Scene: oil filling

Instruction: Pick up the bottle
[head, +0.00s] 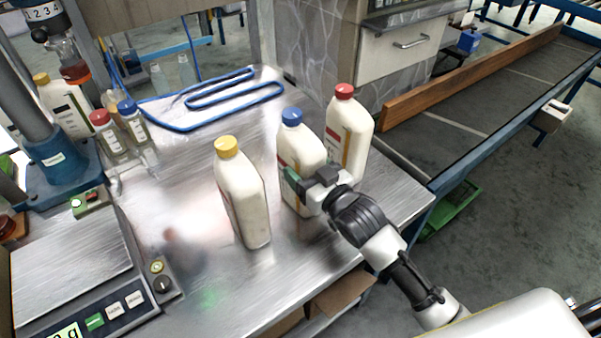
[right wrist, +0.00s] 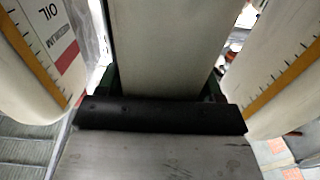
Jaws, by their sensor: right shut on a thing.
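Three cream bottles stand upright in a row on the metal table (head: 185,180). They are a yellow-capped bottle (head: 243,195), a blue-capped bottle (head: 298,150) in the middle and a red-capped bottle (head: 350,132) at the right. My right gripper (head: 303,180) is shut on the blue-capped bottle at mid-height. In the right wrist view this bottle (right wrist: 162,45) fills the space between the fingers, with a neighbouring bottle on each side. I cannot tell if its base touches the table. My left gripper is not in view.
A scale (head: 85,280) and a blue stand (head: 60,165) are at the left, near small capped bottles (head: 110,133). A blue looped tube (head: 225,100) lies at the back. A conveyor (head: 480,100) runs at the right.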

